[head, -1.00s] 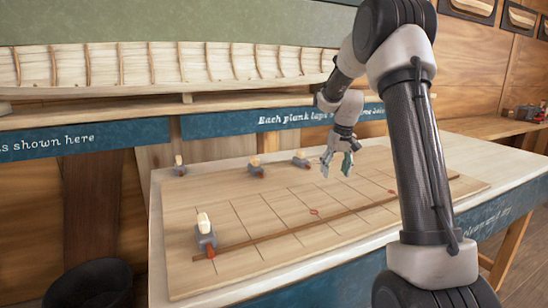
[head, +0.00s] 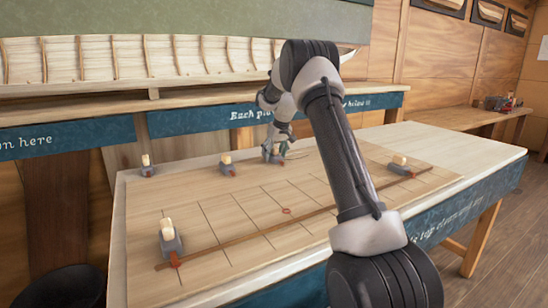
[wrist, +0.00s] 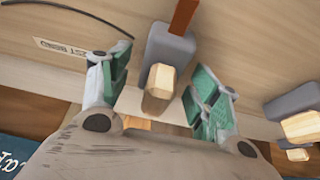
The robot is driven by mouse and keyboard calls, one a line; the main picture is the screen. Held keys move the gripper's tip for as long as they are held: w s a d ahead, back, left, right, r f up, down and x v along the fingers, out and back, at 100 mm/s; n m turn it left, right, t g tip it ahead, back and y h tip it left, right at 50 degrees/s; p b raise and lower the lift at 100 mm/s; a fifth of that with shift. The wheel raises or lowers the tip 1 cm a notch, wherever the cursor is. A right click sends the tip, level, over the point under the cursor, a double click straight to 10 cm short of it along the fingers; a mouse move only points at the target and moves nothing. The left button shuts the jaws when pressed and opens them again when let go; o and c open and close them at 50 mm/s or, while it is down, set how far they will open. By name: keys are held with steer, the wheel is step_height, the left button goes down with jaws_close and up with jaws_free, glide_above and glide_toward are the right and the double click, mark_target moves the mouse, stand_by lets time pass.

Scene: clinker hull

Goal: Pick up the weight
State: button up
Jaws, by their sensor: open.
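In the head view, my gripper (head: 274,153) is at the back of the bench over a weight that it largely hides. The wrist view shows this weight as a grey block (wrist: 172,50) with a pale wooden knob (wrist: 160,88) and a red-brown tab. My gripper (wrist: 160,92) is open, with green-padded fingers on either side of the knob. I see gaps between the pads and the weight. Similar weights stand at front left (head: 172,241), back left (head: 147,167), back middle (head: 228,166) and right (head: 400,167).
A thin brown batten (head: 235,240) runs across the gridded board (head: 222,216). The bench (head: 467,152) has bare top at its right. The ribbed hull (head: 180,60) and blue sign panels stand behind. A dark bin (head: 62,286) is at lower left.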

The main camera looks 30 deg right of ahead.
steer(key=shift+f, duration=0.2)
jaws_close()
steer(key=shift+r, duration=0.15)
steer(key=shift+r, duration=0.1)
step_height(320, 180, up, 10)
steer(key=shift+f, duration=0.1)
stand_by(0.3)
